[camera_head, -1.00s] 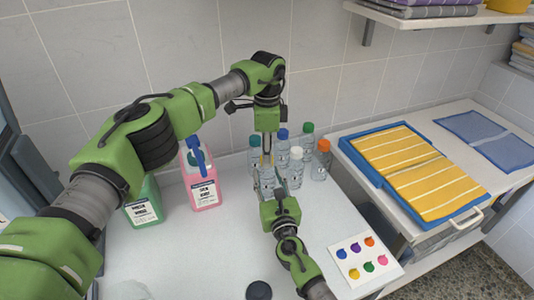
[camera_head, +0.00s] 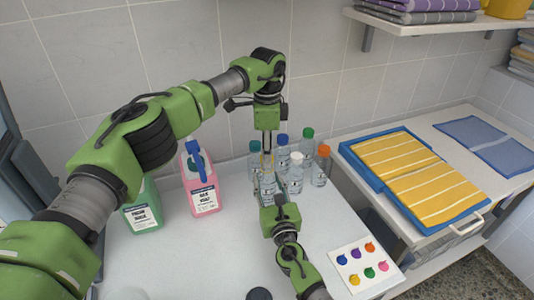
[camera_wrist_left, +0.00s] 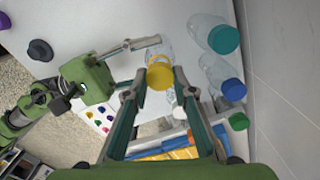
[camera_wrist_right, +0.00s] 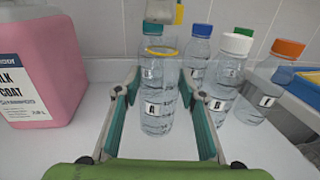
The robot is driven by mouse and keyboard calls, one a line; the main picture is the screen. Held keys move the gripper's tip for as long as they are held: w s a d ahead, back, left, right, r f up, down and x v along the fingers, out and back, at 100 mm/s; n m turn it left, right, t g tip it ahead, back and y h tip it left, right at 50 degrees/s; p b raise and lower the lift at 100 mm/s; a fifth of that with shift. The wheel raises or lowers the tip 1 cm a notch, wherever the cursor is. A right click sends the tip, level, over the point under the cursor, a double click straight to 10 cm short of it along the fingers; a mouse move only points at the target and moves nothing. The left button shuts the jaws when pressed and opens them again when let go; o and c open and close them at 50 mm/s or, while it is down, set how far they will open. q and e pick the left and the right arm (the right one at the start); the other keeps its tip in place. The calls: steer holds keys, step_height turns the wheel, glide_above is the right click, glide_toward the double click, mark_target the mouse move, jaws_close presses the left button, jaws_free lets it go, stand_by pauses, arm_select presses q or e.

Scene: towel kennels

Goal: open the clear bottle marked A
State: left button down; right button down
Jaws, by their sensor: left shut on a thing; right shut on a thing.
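The clear bottle marked A (camera_wrist_right: 158,105) stands upright on the white table, with a yellow ring at its open-looking top. My right gripper (camera_wrist_right: 160,118) is shut around its body from the front; the bottle also shows in the head view (camera_head: 267,184). My left gripper (camera_wrist_left: 161,75) comes from above, shut on a yellow cap (camera_wrist_left: 160,77). In the right wrist view the yellow cap (camera_wrist_right: 179,13) shows higher than the bottle's yellow ring, with a gap between them. My left fingers partly hide it in the head view.
Several other clear bottles stand close behind and to the right, with teal, blue, green, white (camera_wrist_right: 237,43) and orange (camera_wrist_right: 288,48) caps. Pink (camera_head: 203,190) and green (camera_head: 145,210) jugs stand left. A colour-dot card (camera_head: 363,262) and a dark round thing (camera_head: 259,294) lie in front.

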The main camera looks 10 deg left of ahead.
arm_select(q)
steer(key=shift+r, duration=2)
arm_select(e)
steer(key=c, duration=1.2)
jaws_free()
steer(key=shift+c, duration=0.2)
steer(key=shift+s, duration=0.15)
steer(key=v, duration=1.2)
steer(key=shift+d, duration=0.1)
